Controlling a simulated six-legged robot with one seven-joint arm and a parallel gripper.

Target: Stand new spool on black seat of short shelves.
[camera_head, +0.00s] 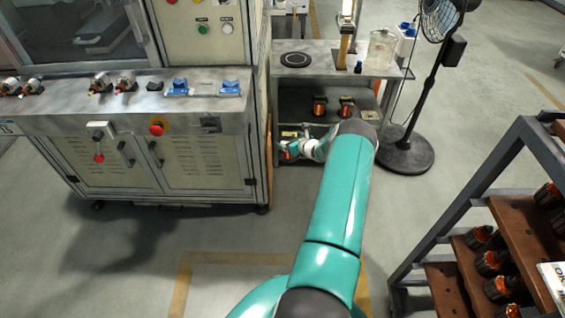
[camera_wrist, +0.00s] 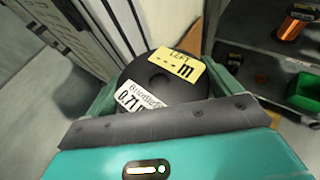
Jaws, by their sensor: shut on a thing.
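The spool (camera_wrist: 155,75) shows in the wrist view as a black round flange with a yellow label and a white label reading 0.71. My gripper (camera_wrist: 167,90) is shut on it, a teal finger on each side. In the head view my gripper (camera_head: 303,146) is small and partly hidden by my arm, in front of the short shelves' lower part. The short shelves (camera_head: 330,72) stand at the back centre. The black seat (camera_head: 296,59) is a flat round disc on their top left, with nothing standing on it. The gripper is nearer and lower in the picture than this seat.
A winding machine (camera_head: 160,110) stands close left of the shelves. Copper spools (camera_head: 320,105) sit on the middle shelf. A clear jar (camera_head: 382,48) and an upright post (camera_head: 346,38) occupy the top right. A fan (camera_head: 436,70) stands right; a rack (camera_head: 500,165) of armatures is nearer.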

